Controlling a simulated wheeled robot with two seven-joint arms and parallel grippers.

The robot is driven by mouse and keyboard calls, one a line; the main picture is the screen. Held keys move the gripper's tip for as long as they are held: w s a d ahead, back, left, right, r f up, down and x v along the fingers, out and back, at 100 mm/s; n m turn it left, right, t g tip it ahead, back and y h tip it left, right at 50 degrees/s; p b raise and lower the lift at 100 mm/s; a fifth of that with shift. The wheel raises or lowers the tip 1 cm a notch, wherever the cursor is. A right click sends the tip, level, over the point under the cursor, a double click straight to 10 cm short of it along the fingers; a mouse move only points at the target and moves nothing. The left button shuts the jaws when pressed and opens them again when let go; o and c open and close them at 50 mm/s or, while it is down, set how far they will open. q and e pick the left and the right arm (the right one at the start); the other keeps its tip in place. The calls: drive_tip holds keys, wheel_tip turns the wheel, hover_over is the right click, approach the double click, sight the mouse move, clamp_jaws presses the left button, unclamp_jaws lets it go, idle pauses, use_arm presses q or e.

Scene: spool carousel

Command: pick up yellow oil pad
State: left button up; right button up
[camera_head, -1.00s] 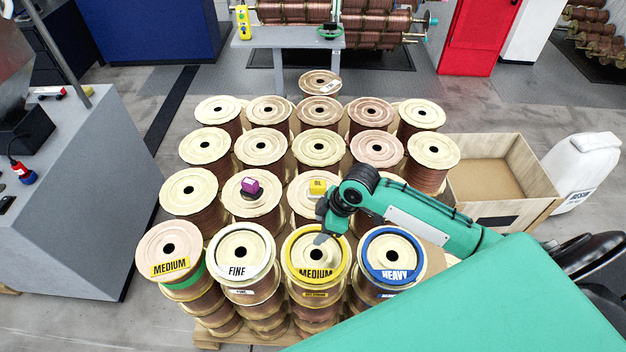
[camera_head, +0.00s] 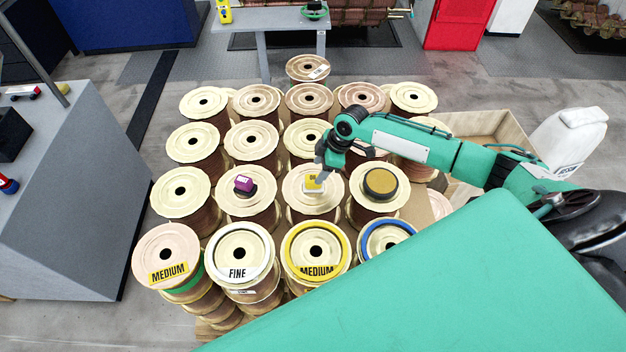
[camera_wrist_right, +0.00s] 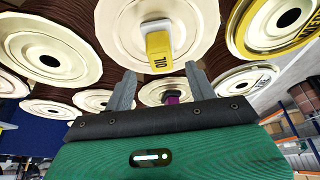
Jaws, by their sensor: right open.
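The yellow oil pad (camera_head: 314,184), a small block with a white part and an "OIL" label, sits on top of a spool in the third row. My right gripper (camera_head: 322,168) is just above and beside it, partly covering it from the head. In the right wrist view the oil pad (camera_wrist_right: 158,46) lies ahead of the open fingers of my right gripper (camera_wrist_right: 160,88), roughly centred between them and apart from both. Nothing is between the fingers. My left gripper is not in view.
Spools with white (camera_head: 217,256), yellow (camera_head: 290,262) and blue rings stand in front. A wooden crate (camera_head: 519,133) is at the right.

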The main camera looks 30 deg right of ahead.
sight(314, 177)
drive_tip(key=shift+a+f, duration=0.15)
drive_tip(key=shift+f, duration=0.3)
drive_tip(key=p+x, duration=0.2)
drive_tip(key=x, duration=0.2)
drive_tip(key=shift+p, duration=0.35)
drive_tip(key=shift+a+f, duration=0.1)
drive_tip(key=shift+f, duration=0.4)
drive_tip(key=shift+c, duration=0.5)
drive_tip(key=c, duration=1)
